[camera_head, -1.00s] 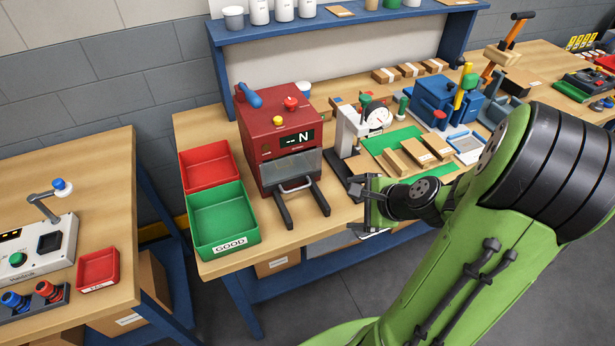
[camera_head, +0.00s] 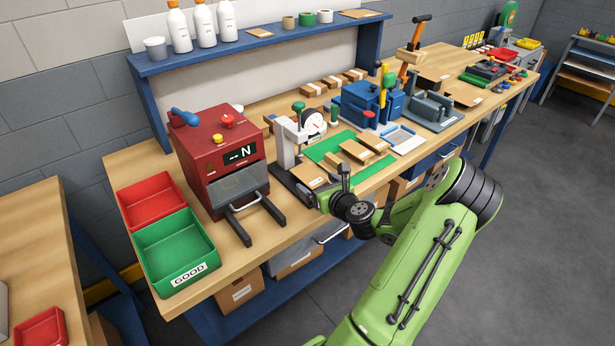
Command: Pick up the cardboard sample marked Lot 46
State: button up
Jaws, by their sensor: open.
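Small cardboard pieces lie on the workbench, but their lot markings are too small to read, so I cannot tell which is Lot 46. Two of them, a left piece (camera_head: 355,150) and a right piece (camera_head: 373,142), lie on the green mat (camera_head: 322,148). Another cardboard piece (camera_head: 308,176) lies at the base of the dial gauge (camera_head: 312,124). My gripper (camera_head: 333,186) is open and appears empty near the bench's front edge, close to the gauge piece and in front of the mat. My gripper and wrist may hide part of the bench there.
A red tester (camera_head: 205,150) stands left of the gauge, with a red bin (camera_head: 150,198) and a green GOOD bin (camera_head: 165,250) beside it. Blue fixtures (camera_head: 365,105) and a white-and-blue tray (camera_head: 398,138) stand right. Banded cardboard stacks (camera_head: 333,82) lie at the back.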

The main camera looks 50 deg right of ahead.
aim_at(308, 174)
jog(key=x, duration=0.5)
jog(key=shift+r, duration=0.1)
jog(key=shift+s, duration=0.15)
jog(key=shift+c, duration=0.3)
jog(key=c, duration=1)
jog(key=shift+c, duration=0.7)
jog(key=shift+r, duration=0.1)
notch_tip(308, 174, up, 4)
jog(key=shift+r+p, duration=0.1)
jog(key=shift+p, duration=0.65)
jog(key=s+a, duration=0.3)
jog(key=s, duration=0.5)
jog(key=s+a+b, duration=0.1)
jog(key=s+a, duration=0.3)
jog(key=s, duration=0.4)
jog(key=shift+s+f, duration=0.25)
jog(key=shift+f, duration=0.15)
